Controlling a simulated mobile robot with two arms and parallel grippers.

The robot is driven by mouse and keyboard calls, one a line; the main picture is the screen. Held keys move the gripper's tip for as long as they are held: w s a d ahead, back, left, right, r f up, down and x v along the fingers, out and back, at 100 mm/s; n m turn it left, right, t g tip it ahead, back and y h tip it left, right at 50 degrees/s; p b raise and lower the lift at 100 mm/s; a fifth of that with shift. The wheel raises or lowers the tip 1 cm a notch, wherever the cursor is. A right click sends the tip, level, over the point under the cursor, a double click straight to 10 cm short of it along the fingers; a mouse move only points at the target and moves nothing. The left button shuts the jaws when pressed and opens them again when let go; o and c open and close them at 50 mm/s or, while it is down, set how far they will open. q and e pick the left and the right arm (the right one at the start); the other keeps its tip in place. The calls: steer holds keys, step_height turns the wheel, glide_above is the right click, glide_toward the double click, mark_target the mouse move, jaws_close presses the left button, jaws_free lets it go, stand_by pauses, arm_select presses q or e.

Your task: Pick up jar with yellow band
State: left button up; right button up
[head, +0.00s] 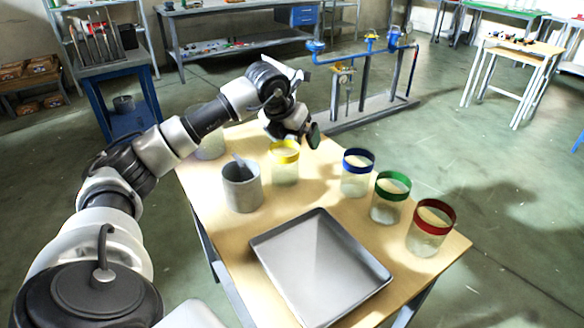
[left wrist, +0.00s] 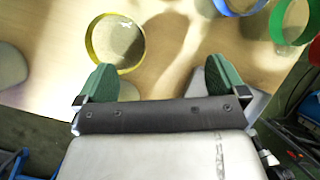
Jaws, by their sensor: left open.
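The jar with the yellow band (head: 285,165) is clear glass and stands upright on the wooden table, behind and right of the grey pot. In the left wrist view, its yellow rim (left wrist: 92,50) shows beyond my left fingertips, nearer the left finger. My left gripper (head: 300,138) is above the table just behind this jar in the head view. Its two green fingers (left wrist: 160,80) are spread apart with nothing between them. The jar does not appear to be held. My right gripper is not in view.
Jars with blue (head: 357,175), green (head: 390,200) and red (head: 432,230) bands stand in a row to the right. A grey pot (head: 242,190) holds a tool. A metal tray (head: 320,262) lies at the front. Another pale jar (head: 210,146) stands behind my left arm.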

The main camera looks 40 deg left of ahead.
arm_select(q)
steer(key=n+y, duration=0.1)
steer(key=y, duration=0.1)
glide_above(285, 164)
steer(key=a, duration=0.1)
steer(key=shift+s+r+g, duration=0.4)
steer(key=x, duration=1)
steer(key=shift+s+a+f, duration=0.1)
steer(key=shift+s+f, duration=0.15)
steer(key=shift+r, duration=0.1)
steer(key=c, duration=1)
steer(key=shift+r, duration=0.1)
